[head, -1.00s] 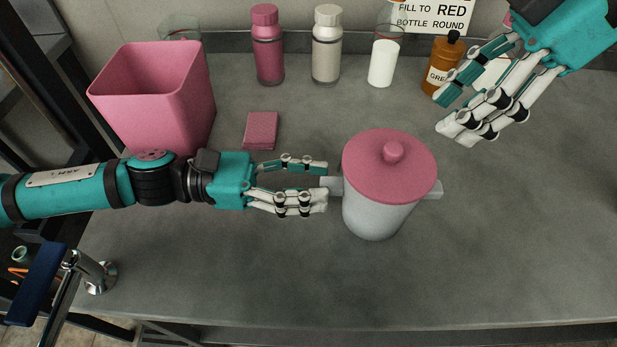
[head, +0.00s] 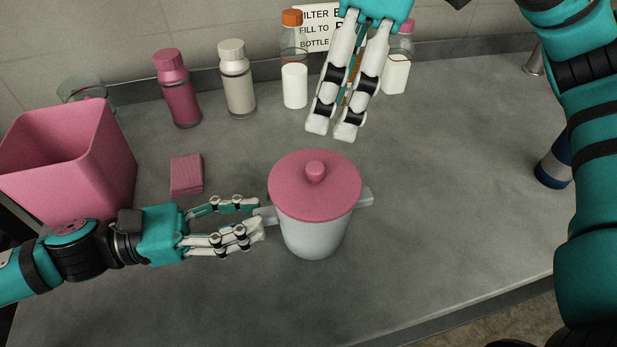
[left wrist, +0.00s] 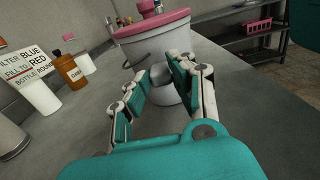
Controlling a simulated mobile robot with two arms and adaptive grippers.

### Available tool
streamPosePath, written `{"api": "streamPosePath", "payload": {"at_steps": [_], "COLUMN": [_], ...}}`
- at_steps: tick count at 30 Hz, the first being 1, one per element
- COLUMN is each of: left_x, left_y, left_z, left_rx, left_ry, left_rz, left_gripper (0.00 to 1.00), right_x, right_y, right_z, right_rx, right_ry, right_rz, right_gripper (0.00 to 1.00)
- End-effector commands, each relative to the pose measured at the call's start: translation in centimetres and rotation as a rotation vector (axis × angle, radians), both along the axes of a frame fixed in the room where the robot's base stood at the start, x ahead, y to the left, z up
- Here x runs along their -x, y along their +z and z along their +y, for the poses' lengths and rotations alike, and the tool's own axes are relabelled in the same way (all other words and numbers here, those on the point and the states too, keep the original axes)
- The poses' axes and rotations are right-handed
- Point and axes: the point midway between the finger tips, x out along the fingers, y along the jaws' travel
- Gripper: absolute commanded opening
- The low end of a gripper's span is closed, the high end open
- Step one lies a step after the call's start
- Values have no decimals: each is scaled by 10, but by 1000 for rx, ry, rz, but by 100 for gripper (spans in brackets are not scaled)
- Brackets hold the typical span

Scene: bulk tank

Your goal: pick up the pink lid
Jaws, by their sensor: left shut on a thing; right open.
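The pink lid (head: 314,188) with a round knob lies on top of a white pot (head: 315,236) on the grey counter. My left gripper (head: 262,222) is shut on the pot's left handle (head: 266,215). In the left wrist view, the left fingers (left wrist: 160,88) reach to the pot (left wrist: 160,50), with the lid (left wrist: 150,22) at the top edge. My right gripper (head: 332,132) is open and empty, pointing down behind and above the lid, apart from it.
A pink bin (head: 75,165) and a pink block (head: 187,174) are at left. A pink bottle (head: 178,90), a pale bottle (head: 238,82) and other bottles line the back wall beside a sign (head: 314,30).

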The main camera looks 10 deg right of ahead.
Motion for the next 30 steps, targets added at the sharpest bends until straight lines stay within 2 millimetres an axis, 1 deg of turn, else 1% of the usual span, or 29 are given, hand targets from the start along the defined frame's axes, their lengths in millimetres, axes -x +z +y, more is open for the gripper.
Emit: {"api": "streamPosePath", "payload": {"at_steps": [1, 4, 7, 10, 13, 18, 21, 26, 30], "left_x": [-1, -1, -1, 0, 0, 0, 0, 0, 0], "left_y": [-1, -1, -1, -1, -1, -1, -1, -1, -1], "left_z": [0, 0, 0, 0, 0, 0, 0, 0, 0], "left_rx": [-1, -1, -1, -1, -1, -1, -1, -1, -1], "left_ry": [2, 2, 2, 1, 1, 1, 1, 1, 1], "left_rz": [1, 1, 1, 1, 1, 1, 1, 1, 1], "left_gripper": [0, 0, 0, 0, 0, 0, 0, 0, 0], "right_x": [2, 4, 5, 6, 5, 6, 5, 5, 0], "right_y": [8, 17, 23, 23, 10, -20, -33, -44, -61], "right_z": [8, 16, 21, 23, 23, 22, 22, 23, 20], "right_rx": [59, 161, 231, 269, 281, 281, 279, 276, 277], "right_ry": [-71, -222, -341, -408, -430, -429, -430, -428, -430], "right_rz": [5, 18, 15, 12, 15, 13, 12, 12, 14], "right_gripper": [49, 49, 49, 49, 49, 49, 49, 49, 49]}}
